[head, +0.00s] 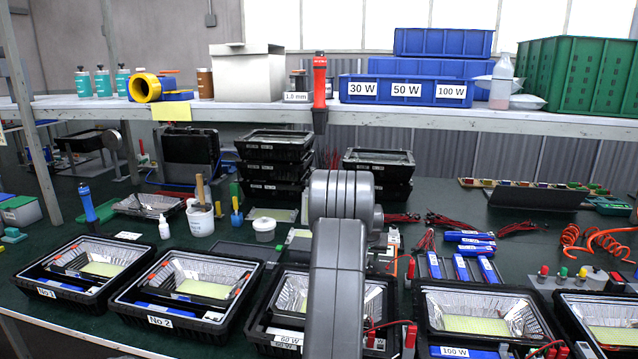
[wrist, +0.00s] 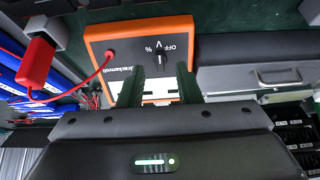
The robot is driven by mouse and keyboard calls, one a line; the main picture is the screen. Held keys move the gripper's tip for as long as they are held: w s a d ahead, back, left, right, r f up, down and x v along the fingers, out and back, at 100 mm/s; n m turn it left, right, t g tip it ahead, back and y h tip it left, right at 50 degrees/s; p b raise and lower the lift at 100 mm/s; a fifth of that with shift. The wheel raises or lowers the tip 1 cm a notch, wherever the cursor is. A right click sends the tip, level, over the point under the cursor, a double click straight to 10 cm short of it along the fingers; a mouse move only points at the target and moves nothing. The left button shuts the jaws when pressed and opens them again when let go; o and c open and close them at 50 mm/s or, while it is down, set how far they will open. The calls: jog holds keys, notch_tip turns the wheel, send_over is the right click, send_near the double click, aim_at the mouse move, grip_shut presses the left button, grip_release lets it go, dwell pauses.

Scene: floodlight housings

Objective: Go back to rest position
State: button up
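My gripper (wrist: 160,72) shows in the wrist view as two dark green fingers standing apart, with nothing seen held between them. Beyond the fingertips is an orange-framed meter (wrist: 122,38) with a grey face, a dark knob and upside-down lettering that includes OFF and V. I cannot tell whether the fingers touch the meter. In the head view my grey arm reaches forward over the middle of the bench and hides my gripper.
A red plug (wrist: 38,62) and its cable run by the meter. Blue batteries (head: 474,248) lie to the right of my arm. Housings No 1 (head: 42,291), No 2 (head: 168,321) and others line the bench front. A shelf (head: 420,113) crosses above, holding a red tool (head: 320,82).

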jog(key=shift+x, duration=1.75)
jog(key=v, duration=1.4)
jog(key=x, duration=1.3)
jog(key=shift+w+f, duration=0.15)
jog(key=shift+f, duration=0.1)
jog(key=shift+w+f+m, duration=0.15)
jog(key=shift+m, duration=0.15)
jog(key=m+p, duration=0.1)
jog(key=m, duration=0.3)
jog(key=shift+a+p, duration=0.1)
jog(key=shift+p, duration=0.3)
jog(key=m+p, duration=0.2)
jog(key=m, duration=0.2)
jog(key=shift+m, duration=0.3)
jog(key=v, duration=0.8)
jog(key=shift+b, duration=0.45)
